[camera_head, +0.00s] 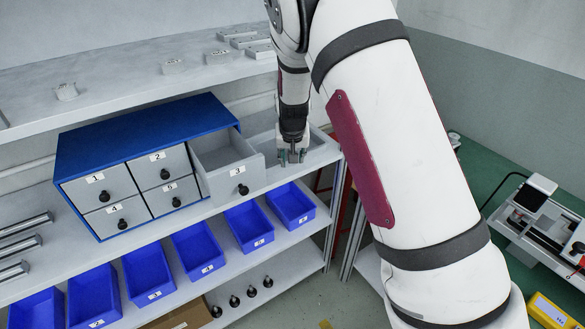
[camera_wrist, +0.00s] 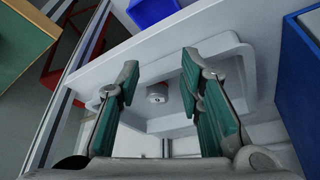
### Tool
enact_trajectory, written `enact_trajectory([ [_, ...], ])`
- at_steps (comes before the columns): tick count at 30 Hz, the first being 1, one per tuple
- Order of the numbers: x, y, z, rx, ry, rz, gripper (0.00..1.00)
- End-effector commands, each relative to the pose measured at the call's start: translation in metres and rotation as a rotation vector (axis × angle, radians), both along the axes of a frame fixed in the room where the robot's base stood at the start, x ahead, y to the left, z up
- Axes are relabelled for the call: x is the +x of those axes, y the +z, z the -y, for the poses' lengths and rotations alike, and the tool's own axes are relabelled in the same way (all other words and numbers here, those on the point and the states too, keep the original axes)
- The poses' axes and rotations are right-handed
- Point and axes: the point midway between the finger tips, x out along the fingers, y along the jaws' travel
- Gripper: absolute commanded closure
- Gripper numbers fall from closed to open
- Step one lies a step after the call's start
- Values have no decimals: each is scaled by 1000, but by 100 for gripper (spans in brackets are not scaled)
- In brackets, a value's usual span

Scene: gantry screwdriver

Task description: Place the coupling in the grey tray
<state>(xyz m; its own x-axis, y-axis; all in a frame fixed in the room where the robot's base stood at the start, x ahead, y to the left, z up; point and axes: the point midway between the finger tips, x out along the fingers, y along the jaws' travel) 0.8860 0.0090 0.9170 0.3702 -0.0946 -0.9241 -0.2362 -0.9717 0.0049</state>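The grey tray (camera_head: 325,155) is on the shelf to the right of the blue drawer cabinet; in the wrist view its rim (camera_wrist: 222,42) surrounds the area below my fingers. A small whitish round piece with a dark mark, apparently the coupling (camera_wrist: 157,93), is inside the tray, between and beyond my fingertips. My gripper (camera_head: 292,156) points down over the tray. In the wrist view my gripper (camera_wrist: 160,80) has its green-padded fingers wide apart, with nothing held between them. The coupling cannot be made out in the head view.
The blue cabinet (camera_head: 140,135) stands left of the tray; its drawer 3 (camera_head: 228,165) is pulled out beside my gripper. Blue bins (camera_head: 197,247) line the lower shelf. Small grey parts (camera_head: 172,66) sit on the upper shelf. A green table (camera_head: 490,165) is at right.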

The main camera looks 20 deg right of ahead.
Motion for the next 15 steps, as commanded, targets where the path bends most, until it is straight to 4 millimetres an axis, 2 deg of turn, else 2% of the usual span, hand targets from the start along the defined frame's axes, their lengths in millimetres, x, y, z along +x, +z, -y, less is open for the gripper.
enact_trajectory([
  [3, -23, 0, -7, 0, 2, -1, 66],
  [7, -40, 0, -11, 1, 0, 0, 66],
  [15, -53, 0, -14, 0, 0, 1, 66],
])
